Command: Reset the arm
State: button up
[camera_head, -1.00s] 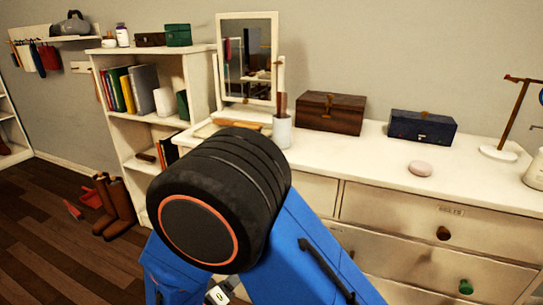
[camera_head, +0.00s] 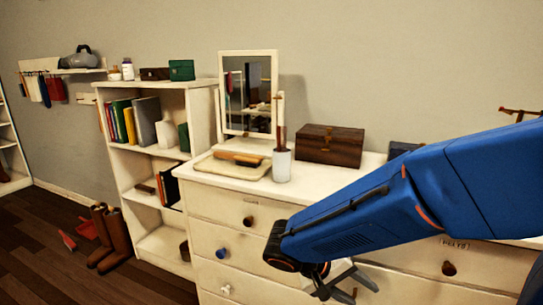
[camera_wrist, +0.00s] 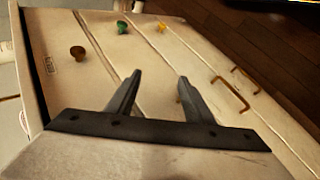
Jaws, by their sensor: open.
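My gripper (camera_head: 348,290) hangs low in front of the white dresser (camera_head: 225,205) in the head view, at the end of my blue arm. In the wrist view my gripper (camera_wrist: 159,76) shows two dark fingers spread apart, with nothing between them. Behind them are the dresser's drawer fronts (camera_wrist: 155,85), seen tilted. A brown knob (camera_wrist: 77,52), a green knob (camera_wrist: 123,27) and a metal handle (camera_wrist: 232,95) show there. I cannot tell how far the fingers are from the drawers.
A bookshelf (camera_head: 147,214) is at left, with brown boots (camera_head: 112,238) on the floor. The dark floor (camera_head: 40,245) at left is mostly clear.

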jog(key=s+d+r+t+y, duration=0.1)
jog(key=s+d+r+y, duration=0.2)
jog(key=s+y, duration=0.1)
jog(key=s+d+r+t+y, duration=0.2)
jog(key=s+d+r+y, duration=0.2)
jog(key=s, duration=0.3)
jog(key=shift+s+d+t+y, duration=0.25)
jog(key=shift+s+t+y, duration=0.05)
jog(key=shift+y, duration=0.4)
jog(key=shift+r, duration=0.1)
dwell(0.6)
